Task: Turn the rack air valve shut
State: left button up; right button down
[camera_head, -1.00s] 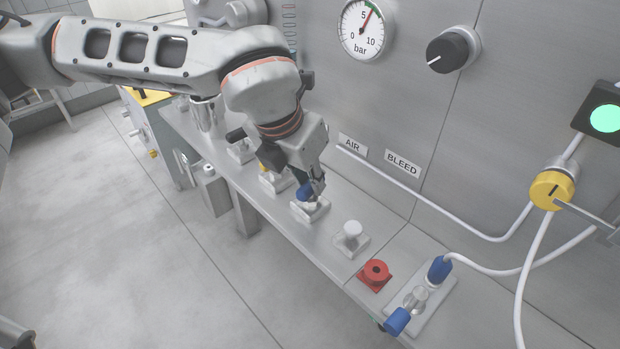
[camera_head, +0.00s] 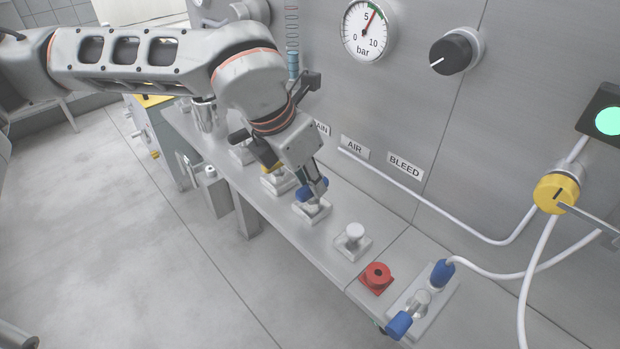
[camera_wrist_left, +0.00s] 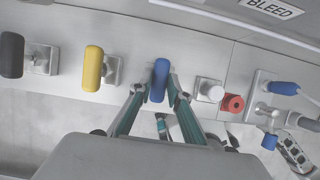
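A blue valve handle (camera_head: 304,194) stands on a pale base on the bench, roughly below the AIR label (camera_head: 354,147). In the left wrist view the blue handle (camera_wrist_left: 160,80) lies across the bench, parallel to the black and yellow ones. My left gripper (camera_head: 314,188) reaches down over it. The fingers hide part of the handle in the head view.
A yellow handle (camera_wrist_left: 92,68) and a black handle (camera_wrist_left: 12,55) stand on one side, a white knob (camera_head: 354,232) and a red fitting (camera_head: 377,277) on the other. A wall panel with a pressure gauge (camera_head: 366,31) rises behind the bench. Hoses run at the right.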

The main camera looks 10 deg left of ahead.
pick_arm(q)
jog(key=o, duration=0.3)
jog(key=shift+o, duration=0.2)
jog(key=v, duration=1.2)
jog(key=shift+s, duration=0.15)
